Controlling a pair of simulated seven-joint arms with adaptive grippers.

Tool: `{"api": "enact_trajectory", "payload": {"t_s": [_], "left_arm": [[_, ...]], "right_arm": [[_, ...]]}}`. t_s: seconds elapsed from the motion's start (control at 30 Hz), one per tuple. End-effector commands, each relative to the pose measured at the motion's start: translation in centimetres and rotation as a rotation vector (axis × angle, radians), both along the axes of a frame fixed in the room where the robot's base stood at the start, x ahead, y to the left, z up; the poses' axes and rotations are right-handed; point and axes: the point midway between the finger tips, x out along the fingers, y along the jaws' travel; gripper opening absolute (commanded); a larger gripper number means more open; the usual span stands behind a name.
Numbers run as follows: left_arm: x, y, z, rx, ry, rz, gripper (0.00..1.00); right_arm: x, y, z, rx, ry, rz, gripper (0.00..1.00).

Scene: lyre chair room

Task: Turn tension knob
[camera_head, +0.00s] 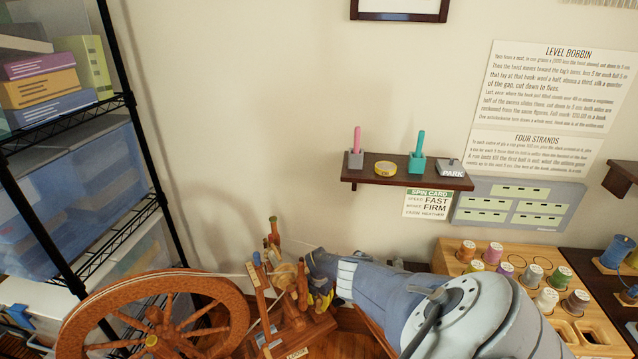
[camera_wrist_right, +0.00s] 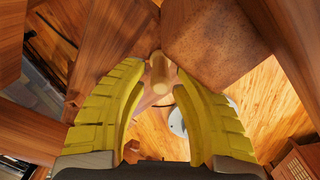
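The wooden spinning wheel (camera_head: 232,300) stands at the lower left in the head view, with its post assembly at its right. My right gripper (camera_head: 322,298) reaches in beside these posts, its yellow fingers low among the wooden parts. In the right wrist view the two yellow fingers of my right gripper (camera_wrist_right: 160,78) are apart. A small round wooden knob (camera_wrist_right: 161,74) shows between their tips. I cannot tell whether either finger touches it. In the head view I cannot make out the knob near the gripper. My left gripper is not in view.
Wooden blocks crowd the right wrist view on both sides. A spin card (camera_head: 428,203) reading "FAST" and "FIRM" hangs below a small wall shelf (camera_head: 440,180). A wooden spool rack (camera_head: 590,325) is at the right. A wire shelf (camera_head: 75,130) with bins stands left.

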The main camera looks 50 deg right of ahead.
Motion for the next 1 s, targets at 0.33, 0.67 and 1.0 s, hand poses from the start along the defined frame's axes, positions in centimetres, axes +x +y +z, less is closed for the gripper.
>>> {"api": "enact_trajectory", "payload": {"t_s": [0.33,0.67,1.0], "left_arm": [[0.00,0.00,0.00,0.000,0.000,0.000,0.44],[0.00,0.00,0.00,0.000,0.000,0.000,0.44],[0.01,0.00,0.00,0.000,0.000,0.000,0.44]], "right_arm": [[-0.06,0.06,-0.17,0.001,0.001,0.001,0.29],[-0.05,0.05,-0.15,0.001,0.000,0.001,0.06],[-0.06,0.10,-0.17,0.001,0.001,0.003,0.00]]}}
